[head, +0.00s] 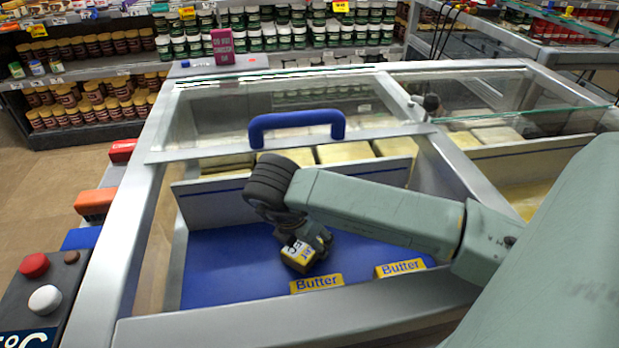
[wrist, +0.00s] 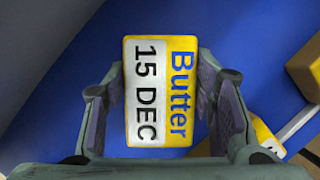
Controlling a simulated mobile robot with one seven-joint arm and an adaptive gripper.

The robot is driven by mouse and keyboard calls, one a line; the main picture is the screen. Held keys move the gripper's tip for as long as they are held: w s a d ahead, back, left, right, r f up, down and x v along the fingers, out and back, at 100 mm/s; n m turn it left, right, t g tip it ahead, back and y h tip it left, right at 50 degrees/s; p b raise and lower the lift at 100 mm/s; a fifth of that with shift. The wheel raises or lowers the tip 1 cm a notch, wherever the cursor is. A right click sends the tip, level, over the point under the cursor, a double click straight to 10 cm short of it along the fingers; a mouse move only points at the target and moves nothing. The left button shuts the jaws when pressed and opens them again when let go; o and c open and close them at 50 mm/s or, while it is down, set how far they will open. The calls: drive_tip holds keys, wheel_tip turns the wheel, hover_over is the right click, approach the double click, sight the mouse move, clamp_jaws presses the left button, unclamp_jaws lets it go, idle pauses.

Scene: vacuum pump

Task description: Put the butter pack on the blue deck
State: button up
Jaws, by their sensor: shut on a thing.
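A yellow and white butter pack (wrist: 161,92) labelled "Butter 15 DEC" sits between the two fingers of my gripper (wrist: 165,110) in the wrist view. In the head view my gripper (head: 308,244) is shut on this pack (head: 299,256), at the middle of the blue deck (head: 215,270) inside the glass-topped case. I cannot tell whether the pack touches the deck or hangs just above it. The blue deck also fills the background of the wrist view (wrist: 50,110).
Two more butter packs, one in the middle (head: 317,284) and one at right (head: 400,268), lie along the deck's front edge. A white divider (head: 215,200) stands behind the deck. The case's metal front rim (head: 230,325) and blue handle (head: 297,122) border the opening. The deck's left side is clear.

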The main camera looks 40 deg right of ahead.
sight(297, 254)
drive_tip(key=shift+f+b, duration=0.2)
drive_tip(key=shift+b, duration=0.2)
drive_tip(key=o, duration=1.5)
drive_tip(key=shift+r, duration=0.1)
drive_tip(key=b+v, duration=0.2)
drive_tip(key=v, duration=1)
drive_tip(key=shift+b, duration=0.35)
